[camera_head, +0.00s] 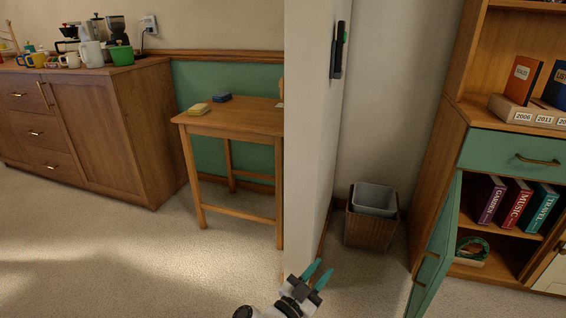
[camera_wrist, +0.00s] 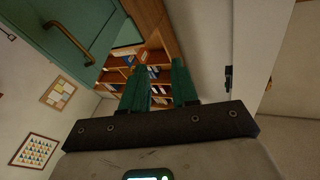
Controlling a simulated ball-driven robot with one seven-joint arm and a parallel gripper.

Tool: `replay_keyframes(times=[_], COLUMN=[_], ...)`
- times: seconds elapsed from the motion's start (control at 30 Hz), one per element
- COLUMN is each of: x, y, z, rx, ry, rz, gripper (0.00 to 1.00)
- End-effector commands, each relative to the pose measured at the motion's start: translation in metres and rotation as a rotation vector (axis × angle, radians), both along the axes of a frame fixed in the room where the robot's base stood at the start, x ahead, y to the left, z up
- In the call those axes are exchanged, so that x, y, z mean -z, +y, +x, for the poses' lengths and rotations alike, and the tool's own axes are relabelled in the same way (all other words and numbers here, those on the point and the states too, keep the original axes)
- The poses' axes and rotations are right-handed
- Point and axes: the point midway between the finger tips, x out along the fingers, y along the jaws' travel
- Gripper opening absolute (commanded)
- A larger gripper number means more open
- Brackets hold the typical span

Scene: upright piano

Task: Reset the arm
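My gripper (camera_head: 317,275) is at the bottom middle of the head view, held in the air above the carpet in front of the white wall end. Its two teal fingers are apart with nothing between them. In the wrist view my gripper (camera_wrist: 159,75) also shows its two teal fingers with a gap between them, and shelves are seen beyond. The rest of my arm is mostly cut off by the lower edge of the head view.
A wall end (camera_head: 305,150) stands just beyond my gripper. A bin (camera_head: 369,228) stands right of it. A bookcase's green door (camera_head: 435,255) hangs open at the right. A wooden table (camera_head: 240,120) and cabinet (camera_head: 125,130) stand left. Carpet (camera_head: 130,265) at left is clear.

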Motion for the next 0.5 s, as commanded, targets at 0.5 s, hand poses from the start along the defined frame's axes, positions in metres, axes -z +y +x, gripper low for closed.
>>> replay_keyframes(times=[0.5], x=[0.009], y=[-0.072], z=[0.019], rx=[-0.739], ry=[0.188], rz=[-0.147], gripper=[0.29])
